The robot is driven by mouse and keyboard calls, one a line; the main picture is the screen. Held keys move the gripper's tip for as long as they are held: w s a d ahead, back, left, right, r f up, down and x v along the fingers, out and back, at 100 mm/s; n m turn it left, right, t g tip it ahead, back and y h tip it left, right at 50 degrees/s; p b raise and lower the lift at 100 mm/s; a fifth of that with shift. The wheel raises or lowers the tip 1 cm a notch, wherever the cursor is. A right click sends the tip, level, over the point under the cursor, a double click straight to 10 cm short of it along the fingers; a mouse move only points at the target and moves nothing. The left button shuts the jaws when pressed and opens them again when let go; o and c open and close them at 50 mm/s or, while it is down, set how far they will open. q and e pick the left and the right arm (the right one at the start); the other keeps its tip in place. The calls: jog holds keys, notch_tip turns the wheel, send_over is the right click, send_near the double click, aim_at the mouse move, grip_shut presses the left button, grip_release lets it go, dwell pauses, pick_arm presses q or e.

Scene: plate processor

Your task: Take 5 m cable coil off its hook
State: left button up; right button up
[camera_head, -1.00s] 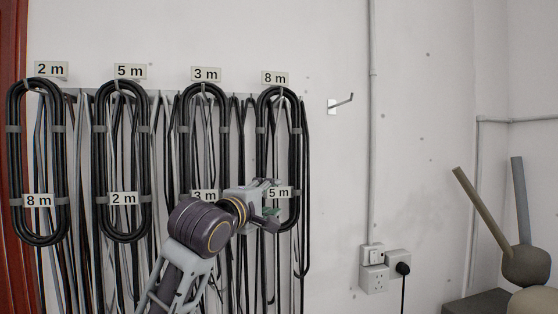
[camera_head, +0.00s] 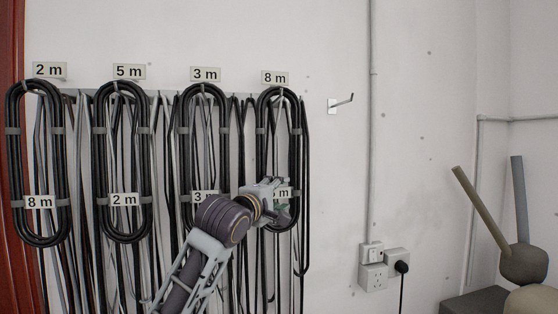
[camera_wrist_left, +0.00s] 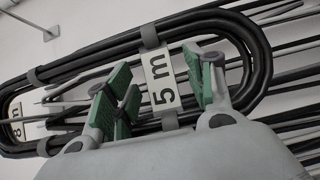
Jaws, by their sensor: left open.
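The coil tagged 5 m (camera_head: 294,150) is a long black loop with grey straps. It hangs on the rightmost occupied hook, under the wall sign 8 m (camera_head: 274,78). My left gripper (camera_head: 278,198) is at its lower part, in front of the tag, and partly hides it. In the left wrist view, the left gripper's green-padded fingers (camera_wrist_left: 162,88) are open on either side of the white 5 m tag (camera_wrist_left: 163,80), with the coil (camera_wrist_left: 262,65) across behind them. Whether the pads touch the coil is unclear. My right gripper is not in view.
Black coils tagged 3 m (camera_head: 184,145), 2 m (camera_head: 101,150) and 8 m (camera_head: 14,150) hang to the left, with loose cables behind. An empty hook (camera_head: 342,103) is to the right. Wall sockets (camera_head: 373,278) with a plugged cord sit lower right.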

pick_arm(q)
jog(key=shift+w+d, duration=0.1)
jog(key=shift+w, duration=0.05)
jog(key=shift+c, duration=0.3)
grip_shut()
dwell(0.3)
